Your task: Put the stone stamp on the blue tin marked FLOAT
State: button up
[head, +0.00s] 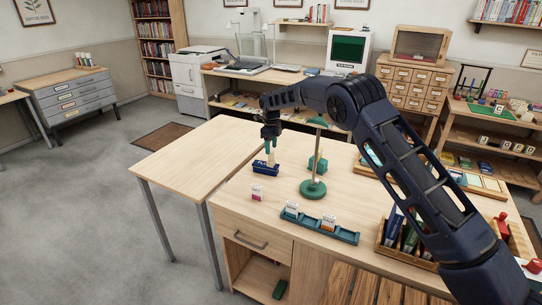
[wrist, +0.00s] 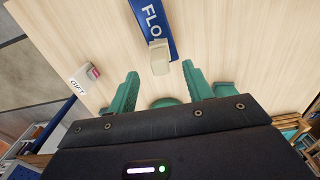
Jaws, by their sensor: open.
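The blue tin (head: 264,169) lies on the wooden desk near its left part. In the wrist view the tin (wrist: 150,18) shows the letters "FLO"; the rest of the word is covered. The cream stone stamp (wrist: 159,58) appears to stand on the tin, over the end of the lettering; it also shows above the tin in the head view (head: 271,159). My gripper (head: 268,149) is just above the stamp, pointing down. In the wrist view my gripper (wrist: 160,70) has its green fingers wide apart, one on each side of the stamp, with clear gaps to it.
A small card marked "GIFT" (wrist: 78,84) stands near the tin. A bare table (head: 190,150) is at left.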

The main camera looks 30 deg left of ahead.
jog(key=shift+r, duration=2.2)
